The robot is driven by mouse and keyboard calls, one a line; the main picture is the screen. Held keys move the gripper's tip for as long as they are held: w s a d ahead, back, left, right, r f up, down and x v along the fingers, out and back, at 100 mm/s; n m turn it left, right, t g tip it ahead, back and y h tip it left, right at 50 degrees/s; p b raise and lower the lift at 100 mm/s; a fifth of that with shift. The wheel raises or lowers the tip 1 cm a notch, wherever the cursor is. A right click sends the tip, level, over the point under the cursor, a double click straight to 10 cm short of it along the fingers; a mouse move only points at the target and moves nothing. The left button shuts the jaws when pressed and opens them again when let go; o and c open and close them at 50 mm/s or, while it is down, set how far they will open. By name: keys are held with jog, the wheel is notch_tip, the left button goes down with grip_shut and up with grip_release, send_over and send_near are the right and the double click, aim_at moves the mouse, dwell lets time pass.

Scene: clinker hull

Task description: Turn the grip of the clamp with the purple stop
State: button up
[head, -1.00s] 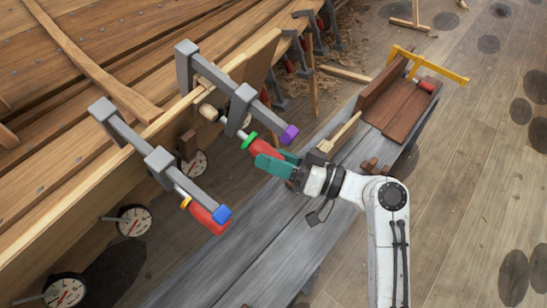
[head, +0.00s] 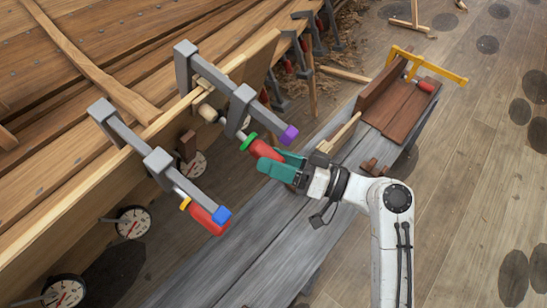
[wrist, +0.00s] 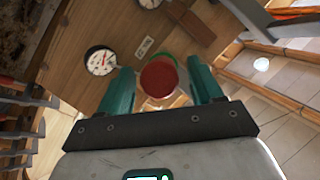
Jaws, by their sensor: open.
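The clamp with the purple stop (head: 289,134) is fixed on the hull's plank edge. Its grey bar (head: 243,106) slants down to the right. Its red grip (head: 262,148) has a green collar (head: 248,141) at its hull end. My gripper (head: 275,160), with teal fingers, is at the grip's free end, partly hiding it in the head view. In the wrist view, the round red end of the grip (wrist: 159,78) shows between the two spread fingers of my gripper (wrist: 162,88), with space visible on both sides.
A second clamp with a blue stop (head: 222,214) and red grip (head: 206,219) stands to the left. A grey bench (head: 235,248) runs beneath my arm, with a wooden mallet (head: 340,133) on it. Round dials (head: 133,222) sit below the hull.

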jog(key=b+v, duration=0.1)
jog(key=v, duration=0.9)
dwell(0.3)
dwell(0.8)
jog(key=s+d+f+m+h+p, duration=0.2)
jog(key=s+d+f+h+p, duration=0.25)
jog(key=f, duration=0.45)
jog(key=s+d+f+m+g+h+p, duration=0.1)
jog(key=s+d+m+g+h, duration=0.1)
jog(key=s+d+h, duration=0.5)
jog(key=s+d+f+m+g+h+p, duration=0.1)
jog(key=s+d+f+m+g+h, duration=0.1)
jog(key=s+d+h, duration=0.4)
jog(key=s+d+m, duration=0.1)
jog(key=s, duration=0.4)
jog(key=shift+s+d+m+h, duration=0.15)
jog(key=shift+d+m+h, duration=0.15)
jog(key=shift+d+h, duration=0.1)
